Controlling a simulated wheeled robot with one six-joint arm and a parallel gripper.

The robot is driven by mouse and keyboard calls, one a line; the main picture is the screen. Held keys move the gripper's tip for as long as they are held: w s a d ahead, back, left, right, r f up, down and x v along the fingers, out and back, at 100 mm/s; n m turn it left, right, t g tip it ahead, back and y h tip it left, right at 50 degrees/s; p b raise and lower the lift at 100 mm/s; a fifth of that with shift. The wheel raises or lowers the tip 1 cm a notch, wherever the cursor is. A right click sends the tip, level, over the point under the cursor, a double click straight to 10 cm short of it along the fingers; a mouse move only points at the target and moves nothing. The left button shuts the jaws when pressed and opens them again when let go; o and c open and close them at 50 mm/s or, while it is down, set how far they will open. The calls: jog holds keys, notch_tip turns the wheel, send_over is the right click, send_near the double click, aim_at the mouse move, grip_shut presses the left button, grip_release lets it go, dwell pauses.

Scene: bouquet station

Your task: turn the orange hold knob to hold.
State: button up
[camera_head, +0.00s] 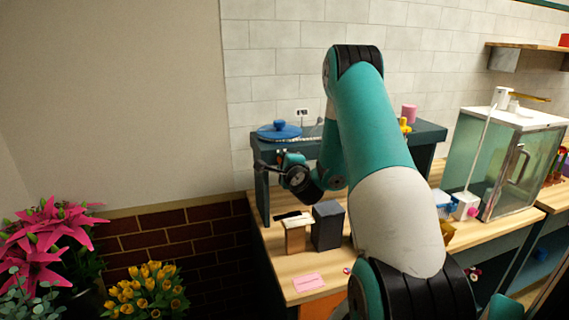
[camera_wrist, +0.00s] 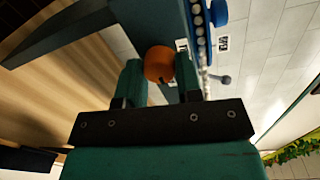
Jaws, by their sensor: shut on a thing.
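The orange knob (camera_wrist: 159,63) shows as a round orange shape between the two teal fingers of my gripper (camera_wrist: 159,78) in the wrist view. The fingers are shut on it, one on each side. It lies close to the dark teal face of the raised shelf (camera_wrist: 110,20). No pointer mark or hold label can be made out on the knob. In the head view my gripper (camera_head: 285,160) is at the left end of the shelf, and the knob is hidden there.
A blue disc (camera_head: 279,132) sits on the raised shelf. A dark box (camera_head: 327,228) and a tan box (camera_head: 296,236) stand on the wooden counter below my arm. A pink card (camera_head: 309,282) lies near the front edge. A glass cabinet (camera_head: 510,165) is at the right.

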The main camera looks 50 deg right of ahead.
dwell(0.3)
jog(key=o, duration=0.9)
jog(key=shift+d, duration=0.1)
jog(key=shift+o, duration=0.2)
jog(key=shift+s+f, duration=0.1)
